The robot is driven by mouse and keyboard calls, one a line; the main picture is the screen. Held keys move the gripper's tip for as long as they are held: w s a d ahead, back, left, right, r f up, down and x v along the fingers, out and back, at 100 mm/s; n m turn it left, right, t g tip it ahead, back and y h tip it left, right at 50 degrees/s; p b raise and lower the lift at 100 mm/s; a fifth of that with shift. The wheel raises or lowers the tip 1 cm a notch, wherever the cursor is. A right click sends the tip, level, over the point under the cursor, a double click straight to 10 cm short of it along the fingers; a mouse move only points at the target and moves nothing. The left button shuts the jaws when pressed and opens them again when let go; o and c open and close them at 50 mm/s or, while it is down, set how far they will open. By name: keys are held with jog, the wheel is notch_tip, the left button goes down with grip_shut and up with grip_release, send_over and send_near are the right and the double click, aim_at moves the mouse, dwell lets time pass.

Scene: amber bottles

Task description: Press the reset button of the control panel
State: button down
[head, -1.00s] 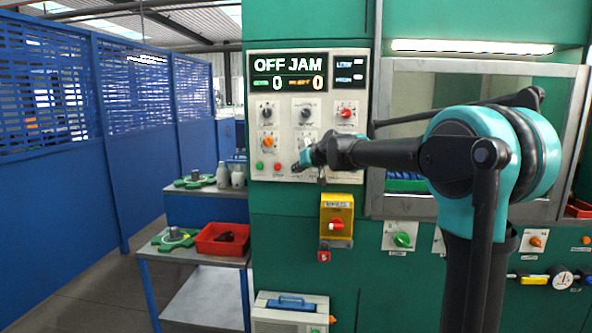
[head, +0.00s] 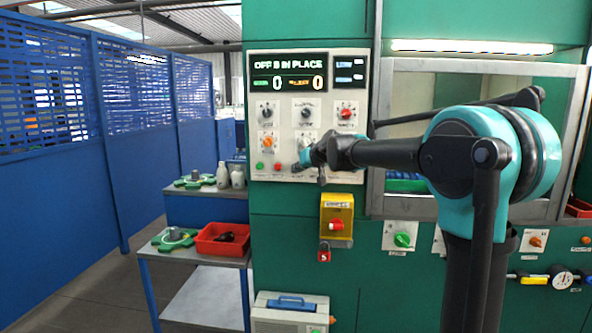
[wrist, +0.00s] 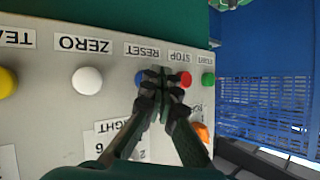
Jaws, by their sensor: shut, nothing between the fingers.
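The control panel (head: 287,130) is a pale plate on the green machine, with a dark display (head: 288,72) that reads "OFF" and what looks like "8 IN PLACE". In the wrist view the panel appears upside down. The blue button (wrist: 139,78) under the RESET label (wrist: 142,51) shows only in part behind my fingertips. My gripper (wrist: 162,76) is shut and empty, its tips over the button's edge; I cannot tell if they touch it. In the head view my gripper (head: 298,167) is at the panel's lower part and hides the button.
The red STOP button (wrist: 184,79) is close beside the fingertips, with a green button (wrist: 208,79) beyond. The white ZERO button (wrist: 87,80) and a yellow button (wrist: 7,82) are on the other side. A yellow switch box (head: 337,213) is below the panel.

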jog(key=shift+s, duration=0.6)
jog(key=shift+s, duration=0.1)
jog(key=s, duration=0.4)
jog(key=shift+s+a, duration=0.15)
jog(key=shift+s, duration=0.25)
dwell(0.3)
jog(key=s+d+f+m+g+h, duration=0.2)
jog(key=s+d+f+g+h, duration=0.1)
jog(key=s+d+f, duration=1.1)
jog(key=s+d+f+m+g+h, duration=0.2)
jog(key=s+d+f+h, duration=0.2)
jog(key=s+d+f, duration=1)
jog(key=s+f, duration=0.8)
jog(key=shift+d+g, duration=0.3)
jog(key=shift+g, duration=0.1)
